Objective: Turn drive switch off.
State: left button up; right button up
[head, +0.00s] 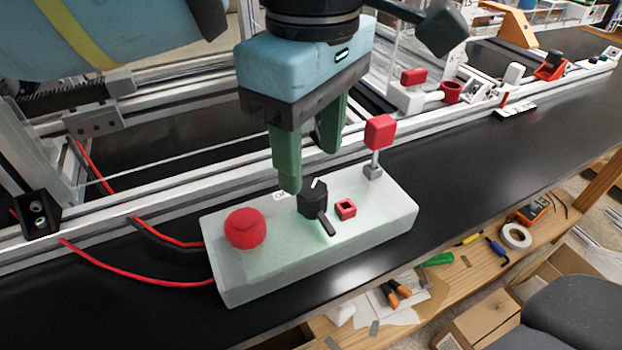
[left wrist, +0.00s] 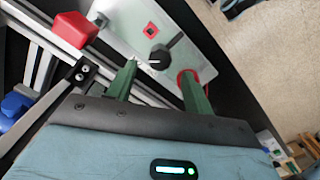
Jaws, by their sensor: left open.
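The drive switch is a black rotary knob (head: 313,199) with a white mark and a dark lever, on a pale control box (head: 330,255). It also shows in the left wrist view (left wrist: 158,56). A red mushroom button (head: 245,228) is on the box's left, a small red square piece (head: 346,209) right of the knob, and a red block on a post (head: 380,132) at the right rear. My left gripper (head: 311,170) is open and empty, its green fingers pointing down just above and behind the knob. I cannot tell whether a finger touches it. My right gripper is not in view.
Red and black cables (head: 140,280) run from the box's left side. An aluminium rail (head: 130,209) lies behind the box. The black bench top (head: 470,165) is clear to the right. A wooden shelf (head: 480,265) with tools lies in front.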

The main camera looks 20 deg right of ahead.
aim_at(312, 188)
pick_arm(q)
notch_tip(312, 188, down, 4)
jog(key=shift+r, duration=0.1)
jog(key=shift+f, duration=0.55)
jog(key=c, duration=1)
